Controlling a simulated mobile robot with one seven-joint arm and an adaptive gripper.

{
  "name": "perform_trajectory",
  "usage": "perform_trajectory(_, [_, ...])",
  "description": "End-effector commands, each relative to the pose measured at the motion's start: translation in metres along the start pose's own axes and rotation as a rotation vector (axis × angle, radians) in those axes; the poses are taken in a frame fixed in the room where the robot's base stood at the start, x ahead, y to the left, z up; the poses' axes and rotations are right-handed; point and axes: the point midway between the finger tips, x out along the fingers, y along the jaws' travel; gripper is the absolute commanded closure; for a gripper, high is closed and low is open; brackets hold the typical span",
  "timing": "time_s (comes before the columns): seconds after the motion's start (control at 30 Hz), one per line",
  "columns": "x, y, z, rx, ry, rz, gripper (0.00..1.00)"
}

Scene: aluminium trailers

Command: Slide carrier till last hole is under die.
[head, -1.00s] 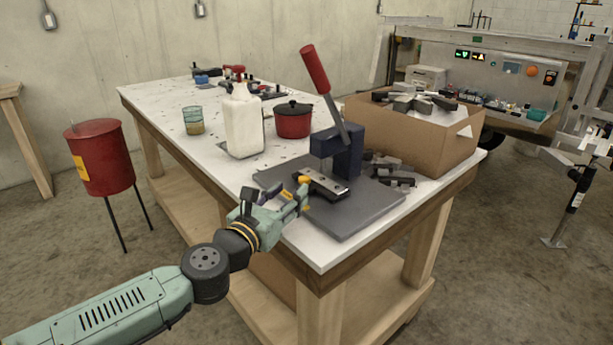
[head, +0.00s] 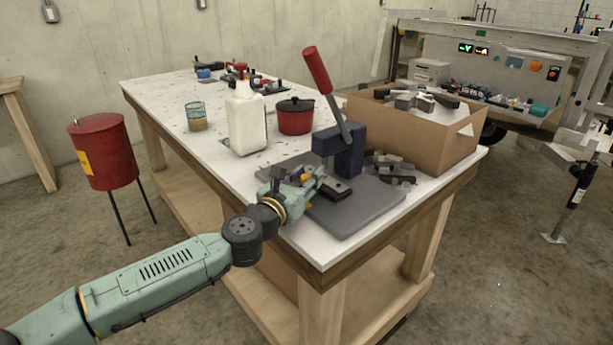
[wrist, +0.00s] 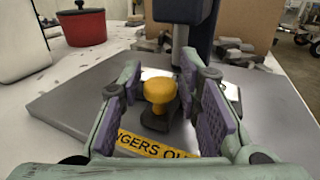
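The hand press (head: 340,148) is a dark blue frame with a red-handled lever (head: 318,70), raised and tilted. It stands on a grey base plate (head: 352,218). The carrier (head: 338,190) is a dark flat slide in front of the press, with a yellow knob that shows in the wrist view (wrist: 159,91). My gripper (head: 316,180) reaches over the carrier's near end. Its purple-padded fingers (wrist: 162,80) stand on either side of the knob, open, with gaps visible. The press column (wrist: 181,42) rises beyond the knob. The carrier's holes and the die cannot be made out.
A cardboard box (head: 428,138) of metal parts and several loose dark blocks (head: 392,168) lie right of the press. A white jug (head: 246,122), a red pot (head: 295,118) and a glass (head: 196,118) stand to the left. The table's front-left edge lies under my arm.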

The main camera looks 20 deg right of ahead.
Motion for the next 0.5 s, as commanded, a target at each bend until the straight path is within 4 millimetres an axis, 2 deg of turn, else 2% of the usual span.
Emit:
perform_trajectory(0.07, [-0.0001,0.0000,0.0001,0.000,0.000,0.000,0.76])
perform_trajectory(0.4, [-0.0002,-0.0001,0.0002,0.000,0.000,0.000,0.99])
perform_trajectory(0.5, [-0.0002,-0.0001,0.0002,0.000,0.000,0.000,1.00])
